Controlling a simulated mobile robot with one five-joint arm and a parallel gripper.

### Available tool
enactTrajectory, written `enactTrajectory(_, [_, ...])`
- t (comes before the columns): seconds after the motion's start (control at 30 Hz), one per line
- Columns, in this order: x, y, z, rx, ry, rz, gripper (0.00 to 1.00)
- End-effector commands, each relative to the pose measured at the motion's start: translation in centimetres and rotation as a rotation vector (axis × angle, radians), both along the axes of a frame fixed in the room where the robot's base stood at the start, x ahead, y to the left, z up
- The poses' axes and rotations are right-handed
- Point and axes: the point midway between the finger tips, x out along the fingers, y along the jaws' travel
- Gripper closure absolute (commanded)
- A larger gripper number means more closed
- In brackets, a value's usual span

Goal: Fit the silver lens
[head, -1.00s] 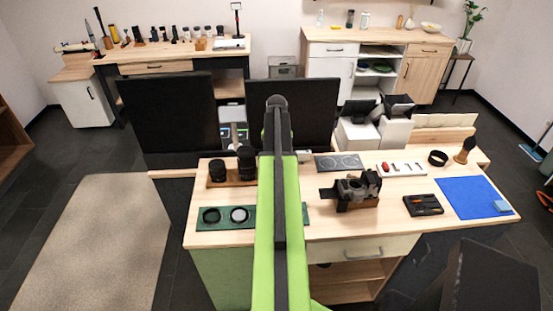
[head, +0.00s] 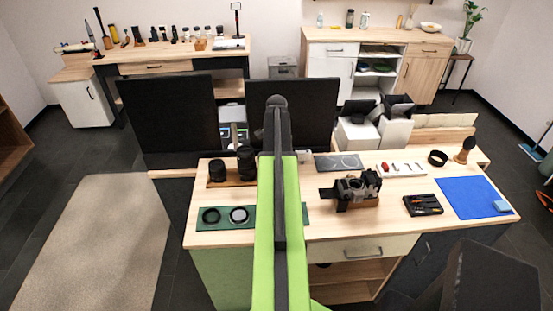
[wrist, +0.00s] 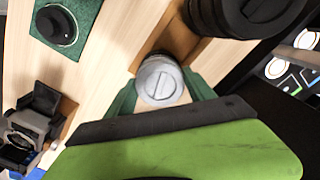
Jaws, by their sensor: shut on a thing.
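The silver lens (wrist: 160,80) is seen end-on in the wrist view, a round grey-silver face with a bar across it. My gripper (wrist: 160,88) is shut on it, one green finger on each side. The lens is over the end of a wooden lens stand (wrist: 174,38); I cannot tell whether it touches the stand. In the head view my arm hides the gripper and the silver lens. The camera body (head: 357,187) sits on a wooden cradle on the table, right of my arm. It also shows in the wrist view (wrist: 25,130).
Black lenses (head: 217,170) (head: 246,160) stand on the stand beside my gripper. A green mat (head: 225,224) with two round dark-rimmed pieces lies in front. Right are a tool tray (head: 423,205), blue cloth (head: 470,195) and brush (head: 465,150). Dark monitors (head: 180,120) stand behind.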

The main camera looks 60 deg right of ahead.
Motion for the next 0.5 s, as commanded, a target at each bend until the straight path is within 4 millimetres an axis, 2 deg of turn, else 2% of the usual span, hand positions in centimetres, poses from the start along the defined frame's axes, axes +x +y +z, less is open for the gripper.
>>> enactTrajectory(0.23, [0.00,0.02,-0.13,0.000,0.000,-0.006,0.83])
enactTrajectory(0.4, [0.00,0.04,-0.14,0.001,0.000,-0.202,0.83])
enactTrajectory(0.5, [0.00,0.05,-0.14,0.001,0.001,-0.260,0.83])
